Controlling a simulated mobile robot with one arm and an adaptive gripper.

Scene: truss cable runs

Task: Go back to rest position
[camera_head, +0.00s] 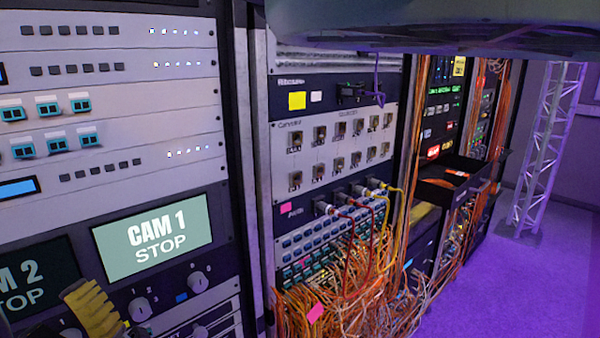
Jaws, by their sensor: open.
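My gripper is not in view, so its jaws and anything near them cannot be seen. A large smooth grey shape close to the camera covers the top right of the view, and I cannot tell what part it is. The task names no other object.
A left rack holds a CAM 1 STOP screen (152,237) and a yellow ribbed item (92,312). A middle rack has a connector panel (335,145) and loose orange cables (350,290). Beyond are a black tray (455,178) and a truss tower (545,150). The purple floor (510,290) at right is clear.

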